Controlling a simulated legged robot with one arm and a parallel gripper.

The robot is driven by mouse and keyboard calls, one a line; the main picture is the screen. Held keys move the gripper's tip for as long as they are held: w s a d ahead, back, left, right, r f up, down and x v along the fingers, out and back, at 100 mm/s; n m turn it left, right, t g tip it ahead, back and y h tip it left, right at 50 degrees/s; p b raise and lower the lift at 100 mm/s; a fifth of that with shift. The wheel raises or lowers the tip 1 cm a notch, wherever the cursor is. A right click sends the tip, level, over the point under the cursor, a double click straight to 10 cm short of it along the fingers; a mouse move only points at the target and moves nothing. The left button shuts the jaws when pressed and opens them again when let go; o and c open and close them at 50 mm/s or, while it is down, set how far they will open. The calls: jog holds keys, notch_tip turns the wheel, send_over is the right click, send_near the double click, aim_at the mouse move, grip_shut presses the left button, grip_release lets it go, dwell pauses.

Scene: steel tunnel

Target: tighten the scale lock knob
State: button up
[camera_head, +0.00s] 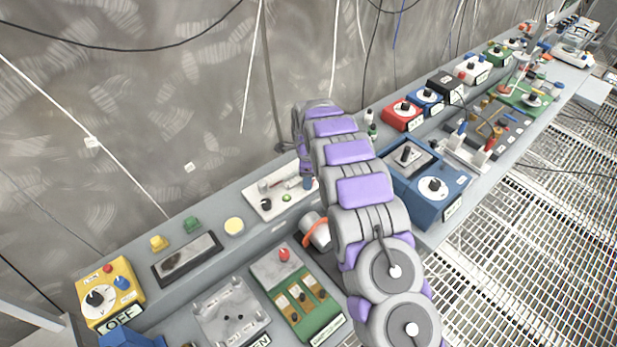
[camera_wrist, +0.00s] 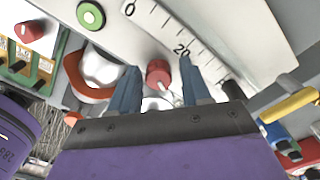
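A white scale panel (camera_wrist: 225,45) with black ruler marks and the numbers 0 and 20 fills the top of the wrist view. It also shows on the bench in the head view (camera_head: 264,201). A small red knob (camera_wrist: 158,74) stands at the panel's edge, beside the scale marks. My gripper (camera_wrist: 159,66) is open, with one blue finger on each side of the red knob. Gaps show between the knob and both fingers in the picture; depth is hard to judge. My arm hides most of the gripper in the head view.
A silver cylinder with an orange ring (camera_head: 315,232) stands just beside the panel. A green board with a red knob (camera_head: 297,293) is in front of it. A blue box (camera_head: 427,187) is right of my arm. Several switch boxes line the bench.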

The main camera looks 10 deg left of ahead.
jog(key=shift+o, duration=0.6)
jog(key=shift+d+r, duration=0.15)
jog(key=shift+r, duration=0.1)
notch_tip(320, 180, up, 17)
jog(key=p, duration=0.1)
jog(key=shift+a+f, duration=0.15)
jog(key=shift+a, duration=0.1)
